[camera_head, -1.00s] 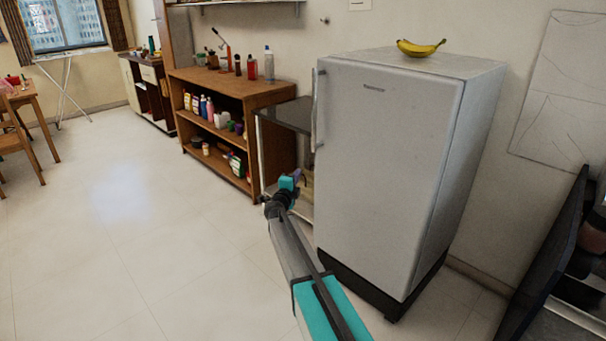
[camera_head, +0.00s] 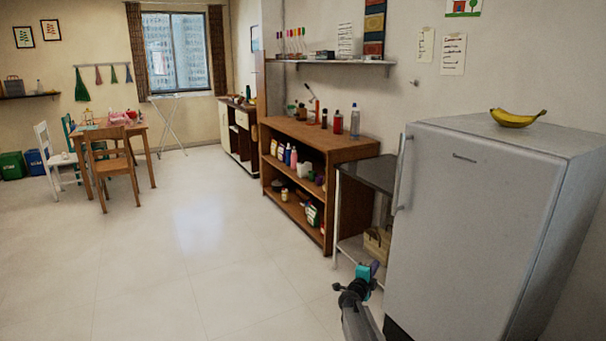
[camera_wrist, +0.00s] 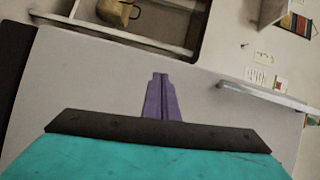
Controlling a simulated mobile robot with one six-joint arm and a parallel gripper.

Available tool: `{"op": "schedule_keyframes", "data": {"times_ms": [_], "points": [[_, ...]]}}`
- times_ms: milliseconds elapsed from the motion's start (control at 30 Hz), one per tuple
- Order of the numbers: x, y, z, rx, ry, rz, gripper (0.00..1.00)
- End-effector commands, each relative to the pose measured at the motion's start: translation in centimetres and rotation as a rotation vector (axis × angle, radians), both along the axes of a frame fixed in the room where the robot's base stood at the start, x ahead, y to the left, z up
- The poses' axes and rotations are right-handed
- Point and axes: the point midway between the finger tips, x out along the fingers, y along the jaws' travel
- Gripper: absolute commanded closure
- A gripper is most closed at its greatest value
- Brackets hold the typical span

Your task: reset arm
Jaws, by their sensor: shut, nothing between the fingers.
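My gripper (camera_wrist: 158,80) shows in the wrist view as two purple fingers pressed together, with nothing between them. In the head view my gripper (camera_head: 372,268) is at the lower right, at the end of my arm, in front of the low dark-topped table and left of the fridge.
A yellow banana (camera_head: 517,118) lies on the fridge. A wooden shelf (camera_head: 320,147) with bottles stands along the wall. A tan bag (camera_head: 377,243) sits under the dark-topped table (camera_head: 370,173). A wooden table (camera_head: 110,130) and chairs are at the far left.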

Motion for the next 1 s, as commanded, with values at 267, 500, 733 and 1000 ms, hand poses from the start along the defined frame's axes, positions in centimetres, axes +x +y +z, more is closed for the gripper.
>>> {"op": "schedule_keyframes", "data": {"times_ms": [267,500,733,1000], "points": [[-6.1,3.1,-7.7,-0.105,0.179,0.179,1.0],[-12.8,7.8,-15.2,-0.208,0.395,0.435,1.0],[-21.1,12.1,-21.9,-0.29,0.625,0.702,1.0],[-32.6,15.4,-27.8,-0.359,0.9,0.999,1.0]]}}
